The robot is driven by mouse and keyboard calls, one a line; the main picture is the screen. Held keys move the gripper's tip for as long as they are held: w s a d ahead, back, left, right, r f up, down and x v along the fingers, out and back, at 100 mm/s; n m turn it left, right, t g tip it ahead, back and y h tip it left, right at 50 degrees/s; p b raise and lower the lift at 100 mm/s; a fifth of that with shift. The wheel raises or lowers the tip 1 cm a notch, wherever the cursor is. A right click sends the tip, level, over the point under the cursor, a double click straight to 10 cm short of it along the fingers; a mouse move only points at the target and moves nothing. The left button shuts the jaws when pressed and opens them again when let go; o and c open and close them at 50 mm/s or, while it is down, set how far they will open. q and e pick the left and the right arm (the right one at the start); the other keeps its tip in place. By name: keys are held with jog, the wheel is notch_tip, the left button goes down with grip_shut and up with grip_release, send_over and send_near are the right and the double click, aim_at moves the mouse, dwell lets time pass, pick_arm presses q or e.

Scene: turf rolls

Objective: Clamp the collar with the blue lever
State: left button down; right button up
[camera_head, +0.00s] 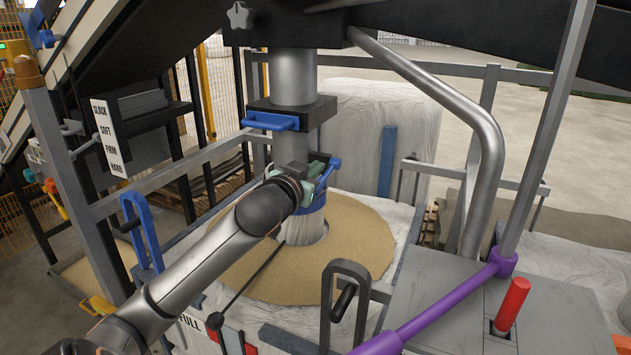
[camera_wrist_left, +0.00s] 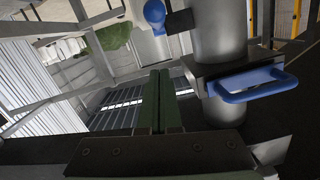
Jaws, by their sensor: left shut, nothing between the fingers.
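A grey vertical pipe (camera_head: 294,78) carries a dark block (camera_head: 318,108) with a blue handle (camera_head: 270,121). Lower down, a blue collar (camera_head: 309,203) rings the neck of a pale bag above a sandy-coloured disc. A blue lever (camera_head: 335,163) shows just beyond my left gripper (camera_head: 318,170), which is at the collar's upper edge. Whether it touches the lever is hidden. In the left wrist view the shut green fingers (camera_wrist_left: 157,100) are empty, left of the pipe (camera_wrist_left: 221,40). A blue handle (camera_wrist_left: 252,84) and a blue rounded knob (camera_wrist_left: 154,12) also show there.
A blue clamp-like handle (camera_head: 140,228) stands at left and a dark looped handle (camera_head: 345,300) in front. A purple bar (camera_head: 440,312), a red grip (camera_head: 512,304) and a bent grey pipe (camera_head: 485,130) crowd the right. A thin dark rod crosses the disc (camera_head: 362,240).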

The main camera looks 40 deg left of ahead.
aim_at(322, 181)
pick_arm(q)
jog(key=f, duration=0.1)
jog(key=w+a+f, duration=0.1)
jog(key=f, duration=0.1)
jog(key=shift+w+a+f+b, duration=0.15)
jog(key=shift+w+f+b, duration=0.1)
jog(key=shift+w+b, duration=0.15)
jog(key=shift+f, duration=0.35)
